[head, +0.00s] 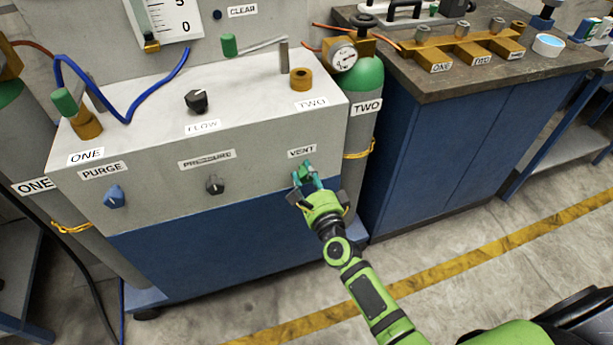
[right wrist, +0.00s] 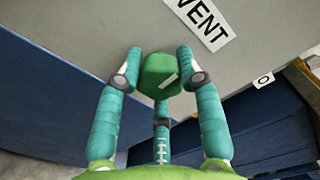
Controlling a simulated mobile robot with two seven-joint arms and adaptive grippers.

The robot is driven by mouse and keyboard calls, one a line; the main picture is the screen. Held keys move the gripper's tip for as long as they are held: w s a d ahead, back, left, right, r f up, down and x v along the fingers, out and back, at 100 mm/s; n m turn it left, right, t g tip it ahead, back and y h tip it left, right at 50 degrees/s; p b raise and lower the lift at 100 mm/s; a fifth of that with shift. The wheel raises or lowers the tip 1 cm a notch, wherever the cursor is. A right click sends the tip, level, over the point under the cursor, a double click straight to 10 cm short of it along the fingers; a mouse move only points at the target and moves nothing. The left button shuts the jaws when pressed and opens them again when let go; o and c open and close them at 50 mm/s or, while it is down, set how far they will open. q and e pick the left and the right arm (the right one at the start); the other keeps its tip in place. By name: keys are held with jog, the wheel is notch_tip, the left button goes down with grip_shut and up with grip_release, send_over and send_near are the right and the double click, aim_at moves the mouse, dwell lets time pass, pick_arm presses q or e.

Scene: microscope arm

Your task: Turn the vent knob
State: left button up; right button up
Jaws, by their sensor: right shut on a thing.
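The green vent knob (right wrist: 161,74) is on the front face of the grey cabinet, just below the VENT label (right wrist: 204,18). It carries a pale pointer mark that slants in the right wrist view. In the head view the VENT label (head: 302,152) shows above my right gripper (head: 308,176), which mostly covers the knob. In the right wrist view the teal fingers of my right gripper (right wrist: 161,68) stand on both sides of the knob, shut on it. My left gripper is not in view.
The blue purge knob (head: 114,197) and black pressure knob (head: 214,185) are on the same front face, to the left. The black flow knob (head: 196,101) is on top. A green cylinder (head: 360,85) labelled TWO and a blue bench (head: 440,150) stand at the right.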

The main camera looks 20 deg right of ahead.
jog(key=shift+w+d+r, duration=0.1)
jog(key=shift+d+r, duration=0.15)
jog(key=shift+d, duration=0.1)
jog(key=o, duration=1.1)
jog(key=shift+o, duration=0.3)
jog(key=shift+f, duration=0.2)
jog(key=shift+a, duration=0.1)
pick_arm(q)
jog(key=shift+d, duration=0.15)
pick_arm(e)
jog(key=s, duration=1.2)
jog(key=shift+d, duration=0.25)
